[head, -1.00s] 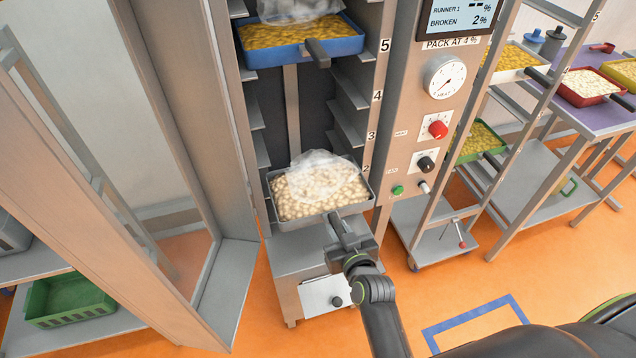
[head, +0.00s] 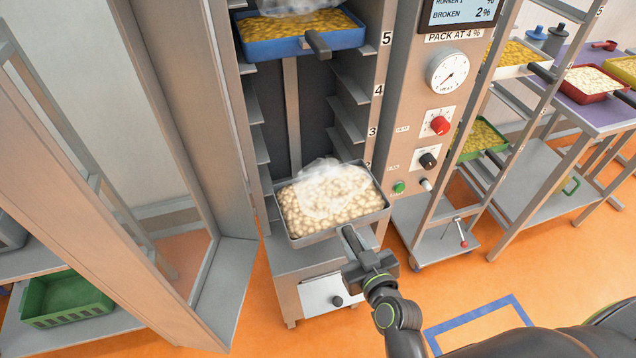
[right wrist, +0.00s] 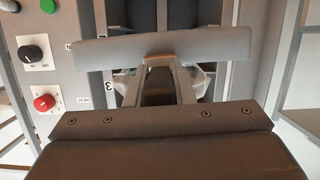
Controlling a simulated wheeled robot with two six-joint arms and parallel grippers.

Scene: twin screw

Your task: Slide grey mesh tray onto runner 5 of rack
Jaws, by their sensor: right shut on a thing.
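The grey mesh tray (head: 310,238), full of pale pieces with a whitish haze over them, is at the low end of the open cabinet (head: 292,120). It sits partly out past the cabinet front, slightly turned. My right gripper (head: 358,252) is shut on the tray's dark handle, at its near side. In the right wrist view the gripper's jaws (right wrist: 157,85) close around a dark handle; the tray's contents are hidden there. A rack (head: 541,125) with runners stands right of the cabinet, its top marked 5. My left gripper is out of view.
A blue tray (head: 282,50) sits at the cabinet's level 5. The open door (head: 150,150) stands at the left. The control panel (head: 435,120) lies between cabinet and rack. A green tray (head: 482,137) and a yellow-filled tray (head: 515,62) are on the rack.

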